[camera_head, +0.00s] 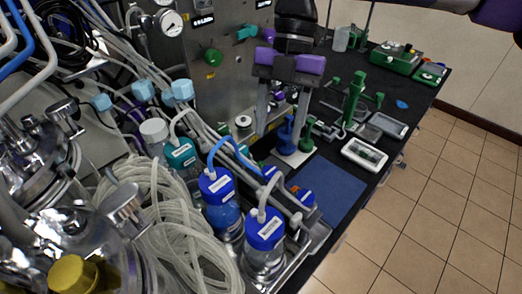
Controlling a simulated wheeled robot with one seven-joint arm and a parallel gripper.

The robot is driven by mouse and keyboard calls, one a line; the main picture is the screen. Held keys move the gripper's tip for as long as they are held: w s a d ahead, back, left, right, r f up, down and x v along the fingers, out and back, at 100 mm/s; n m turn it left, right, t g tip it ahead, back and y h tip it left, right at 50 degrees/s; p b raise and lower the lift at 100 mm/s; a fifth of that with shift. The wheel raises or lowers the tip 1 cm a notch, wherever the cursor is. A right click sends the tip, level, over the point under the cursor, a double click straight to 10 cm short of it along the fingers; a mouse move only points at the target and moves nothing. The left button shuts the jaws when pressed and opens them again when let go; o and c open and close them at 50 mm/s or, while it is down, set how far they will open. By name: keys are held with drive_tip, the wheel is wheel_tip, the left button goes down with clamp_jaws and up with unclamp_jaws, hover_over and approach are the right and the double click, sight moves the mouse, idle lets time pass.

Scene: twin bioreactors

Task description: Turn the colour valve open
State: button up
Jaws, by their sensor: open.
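My gripper (281,128) points down over the black bench, its two grey fingers apart below purple blocks. A blue upright piece (286,137) stands on a white base just below and between the fingertips; I cannot tell whether they touch it. A green upright piece (307,135) stands just right of it. On the metal panel behind are a teal handle (247,32) and a green knob (213,57). Purple parts on the panel are partly hidden by my gripper. I cannot tell which of these is the colour valve.
Blue-capped bottles (222,203) and coiled clear tubing (170,215) stand in front. Steel vessels (70,240) fill the left. A green stand (355,90), a white tray (364,154) and green boxes (397,57) are on the bench. Tiled floor (440,210) is clear at right.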

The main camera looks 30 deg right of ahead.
sight(271, 170)
drive_tip(key=p+x, duration=0.1)
drive_tip(key=x, duration=0.6)
drive_tip(key=shift+s+a+f, duration=0.1)
drive_tip(key=shift+a+f, duration=0.05)
drive_tip(key=shift+f, duration=0.05)
drive_tip(key=shift+c, duration=0.4)
clamp_jaws()
